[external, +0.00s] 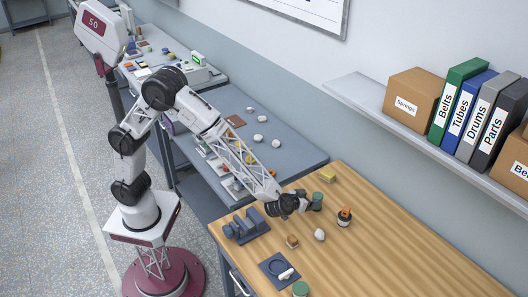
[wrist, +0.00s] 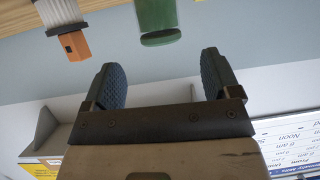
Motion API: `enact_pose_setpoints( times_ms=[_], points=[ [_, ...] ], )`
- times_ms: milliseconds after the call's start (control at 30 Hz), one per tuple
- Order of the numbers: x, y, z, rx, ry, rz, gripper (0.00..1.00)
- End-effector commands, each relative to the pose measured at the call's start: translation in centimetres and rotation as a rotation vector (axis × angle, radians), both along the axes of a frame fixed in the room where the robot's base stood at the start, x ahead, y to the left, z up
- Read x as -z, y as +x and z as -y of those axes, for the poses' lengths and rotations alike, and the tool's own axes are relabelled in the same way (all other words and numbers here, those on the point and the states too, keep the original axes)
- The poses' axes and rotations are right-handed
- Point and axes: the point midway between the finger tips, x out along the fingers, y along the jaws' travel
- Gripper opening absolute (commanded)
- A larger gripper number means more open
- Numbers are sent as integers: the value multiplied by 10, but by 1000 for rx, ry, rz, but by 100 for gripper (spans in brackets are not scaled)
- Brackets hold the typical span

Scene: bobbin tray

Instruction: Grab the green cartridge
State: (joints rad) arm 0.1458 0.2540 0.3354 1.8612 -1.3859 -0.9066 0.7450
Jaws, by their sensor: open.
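The green cartridge (external: 317,201) stands on the wooden bench just in front of my gripper (external: 305,203) in the external view. In the wrist view the green cartridge (wrist: 156,18) hangs from the top edge, its rounded end lying just beyond the fingertips and between them from side to side. My gripper (wrist: 163,72) is open there, with its two dark blue ribbed pads wide apart and nothing between them. The cartridge's other end is cut off in the wrist view. In the external view the gripper hides part of its left side.
An orange-topped holder (external: 344,217) stands right of the cartridge; its orange part (wrist: 75,46) shows in the wrist view. A yellow block (external: 327,174), a white piece (external: 319,235), a grey-blue vise (external: 246,227) and another green-topped thing (external: 300,289) are around. The bench's right side is clear.

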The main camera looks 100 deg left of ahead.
Motion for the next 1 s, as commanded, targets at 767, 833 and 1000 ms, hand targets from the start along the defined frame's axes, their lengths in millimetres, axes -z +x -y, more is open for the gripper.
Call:
enact_pose_setpoints(
  times_ms=[767,833,1000],
  points=[
    [11,17,-21,-1,0,0,83],
    [13,22,-26,-2,1,-1,83],
    [20,34,-40,0,1,-1,83]
  ],
)
